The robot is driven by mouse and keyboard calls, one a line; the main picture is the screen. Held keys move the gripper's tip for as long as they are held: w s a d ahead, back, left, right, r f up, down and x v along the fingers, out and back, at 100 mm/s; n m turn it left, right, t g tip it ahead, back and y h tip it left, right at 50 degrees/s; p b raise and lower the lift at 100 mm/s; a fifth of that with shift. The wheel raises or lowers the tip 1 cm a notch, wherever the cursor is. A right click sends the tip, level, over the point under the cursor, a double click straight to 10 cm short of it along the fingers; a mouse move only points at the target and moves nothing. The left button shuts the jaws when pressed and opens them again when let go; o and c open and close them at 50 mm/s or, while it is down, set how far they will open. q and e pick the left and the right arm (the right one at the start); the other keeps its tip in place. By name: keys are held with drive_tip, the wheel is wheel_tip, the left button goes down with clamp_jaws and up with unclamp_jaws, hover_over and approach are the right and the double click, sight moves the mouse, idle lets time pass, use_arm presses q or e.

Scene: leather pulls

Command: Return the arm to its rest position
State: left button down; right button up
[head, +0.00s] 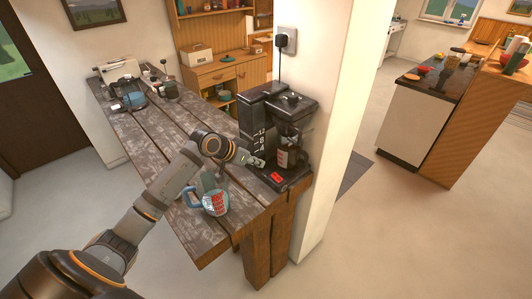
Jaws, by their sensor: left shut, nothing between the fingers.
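My left arm comes in from the lower left and reaches over the wooden table (150,135). My left gripper (259,162) is shut and empty, at the front left of the black coffee maker (262,115). Its tips are close to the machine's base; I cannot tell whether they touch it. A red light or switch shows on the base, just below the gripper. A glass carafe (284,158) sits in the machine. My right gripper is not in view.
A measuring cup (215,203) with red markings and a blue handle stands near the table's front, beside my forearm. A white pillar (335,120) rises right behind the coffee maker, with a wall socket (287,40). A typewriter (119,70) and small items occupy the table's far end.

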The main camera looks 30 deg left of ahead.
use_arm(q)
drive_tip(key=s+d+f+g+y, duration=0.1)
drive_tip(key=s+d+f, duration=0.35)
drive_tip(key=s, duration=0.25)
drive_tip(key=s+d+f+g+y, duration=0.1)
drive_tip(key=s+d+f, duration=0.2)
drive_tip(key=s+f, duration=0.35)
drive_tip(key=s+a+n+g+y, duration=0.1)
drive_tip(key=s+n+g+y, duration=0.15)
drive_tip(key=s, duration=1.15)
drive_tip(key=s+a+f+b, duration=0.1)
drive_tip(key=f+b, duration=0.2)
drive_tip(key=f, duration=0.9)
drive_tip(key=s+a+f+g+b, duration=0.1)
drive_tip(key=f+b, duration=0.1)
drive_tip(key=f, duration=1.1)
drive_tip(key=s+a+f+b, duration=0.1)
drive_tip(key=s+f+b, duration=0.15)
drive_tip(key=f, duration=0.95)
drive_tip(key=s+a+f+g+b, duration=0.1)
drive_tip(key=s+f+b, duration=0.4)
drive_tip(key=s+f, duration=1.1)
wheel_tip(320, 180, down, 3)
drive_tip(key=shift+s+f+n+b, duration=0.15)
drive_tip(key=shift+f+n+b, duration=0.05)
drive_tip(key=shift+n+b, duration=0.15)
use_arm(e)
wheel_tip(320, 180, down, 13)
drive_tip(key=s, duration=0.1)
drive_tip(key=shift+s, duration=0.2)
